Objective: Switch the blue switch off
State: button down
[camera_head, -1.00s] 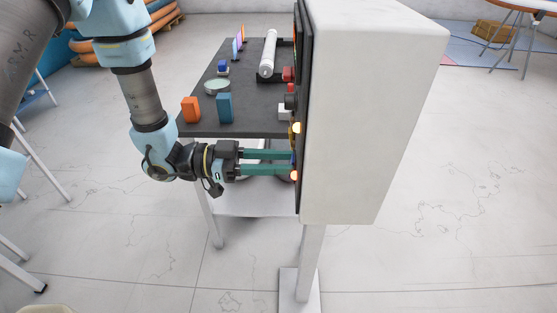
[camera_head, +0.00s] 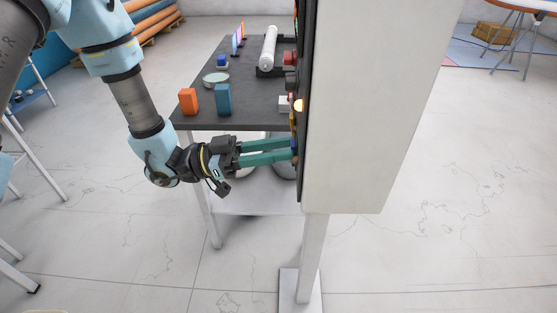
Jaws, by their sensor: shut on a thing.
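The control panel (camera_head: 302,180) is the dark front of a white box, seen almost edge-on. The blue switch (camera_head: 294,146) shows only as a small dark blue bit on that front, mostly hidden by the fingertips. My gripper (camera_head: 290,150) reaches in from the left with two green fingers, one above the other, tips at the panel. It is shut on the blue switch. The switch's position cannot be read at this angle. An orange-yellow lamp (camera_head: 299,105) glows above the fingers. No glow shows beside the fingertips.
A dark-topped table (camera_head: 245,115) stands behind the gripper. It bears an orange block (camera_head: 188,101), a blue block (camera_head: 223,99), a round dish (camera_head: 215,79) and a white roll (camera_head: 268,47). Other controls sit higher on the panel.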

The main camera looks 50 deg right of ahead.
jog(key=shift+f+g+h+b, duration=0.3)
jog(key=shift+g+b, duration=0.1)
jog(key=shift+b, duration=0.2)
jog(key=shift+r, duration=0.15)
jog(key=c, duration=0.6)
grip_release()
jog(key=b+v, duration=0.3)
jog(key=v, duration=0.8)
jog(key=shift+r, duration=0.1)
